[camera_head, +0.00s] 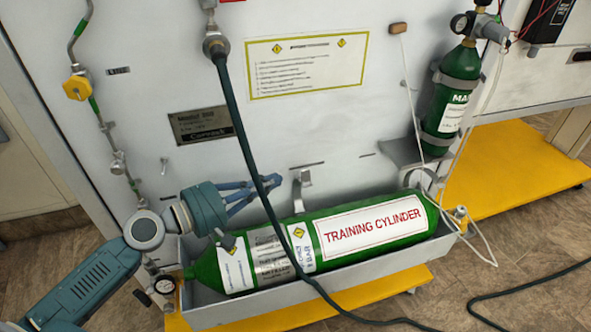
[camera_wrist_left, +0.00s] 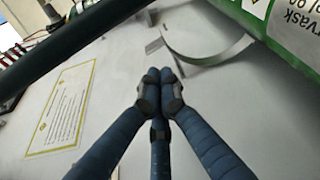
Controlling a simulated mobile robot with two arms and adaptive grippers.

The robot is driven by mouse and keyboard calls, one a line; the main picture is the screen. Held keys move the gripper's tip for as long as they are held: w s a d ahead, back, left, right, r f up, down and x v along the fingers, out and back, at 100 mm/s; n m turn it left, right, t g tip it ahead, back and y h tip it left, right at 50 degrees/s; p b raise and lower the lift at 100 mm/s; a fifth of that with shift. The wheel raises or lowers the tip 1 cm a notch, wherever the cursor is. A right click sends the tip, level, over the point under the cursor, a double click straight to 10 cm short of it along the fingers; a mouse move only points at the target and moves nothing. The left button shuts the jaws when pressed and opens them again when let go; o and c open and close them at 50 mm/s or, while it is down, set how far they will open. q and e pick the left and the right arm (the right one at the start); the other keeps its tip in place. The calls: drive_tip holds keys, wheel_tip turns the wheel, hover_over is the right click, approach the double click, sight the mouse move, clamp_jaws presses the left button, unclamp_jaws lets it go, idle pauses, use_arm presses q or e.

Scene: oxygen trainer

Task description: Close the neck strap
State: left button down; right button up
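A green training cylinder (camera_head: 375,228) lies in a grey tray (camera_head: 270,300) against the white panel. A grey metal strap (camera_head: 302,180) stands up from the panel behind the cylinder's middle; it is not around the cylinder. A second grey curved strap (camera_head: 422,178) stands at the cylinder's right end. I cannot tell which is the neck strap. My left gripper (camera_head: 273,182) is above the cylinder, just left of the middle strap. In the left wrist view its fingertips (camera_wrist_left: 160,75) are together, with nothing seen between them, and a curved strap (camera_wrist_left: 215,58) lies just beyond. My right gripper is not in view.
A dark hose (camera_head: 240,130) hangs down the panel, passes close to my left gripper and crosses over the cylinder. A small green cylinder (camera_head: 450,105) is mounted at right. A yellow base (camera_head: 520,165) extends to the right.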

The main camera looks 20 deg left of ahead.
use_arm(q)
drive_tip(key=p+x, duration=0.1)
drive_tip(key=x, duration=0.5)
drive_tip(key=shift+d+f, duration=0.1)
drive_tip(key=shift+d, duration=0.05)
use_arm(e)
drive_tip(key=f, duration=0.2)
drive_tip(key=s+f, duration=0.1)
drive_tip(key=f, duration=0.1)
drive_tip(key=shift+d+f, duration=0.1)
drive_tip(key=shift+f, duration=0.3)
use_arm(q)
drive_tip(key=shift+w, duration=0.1)
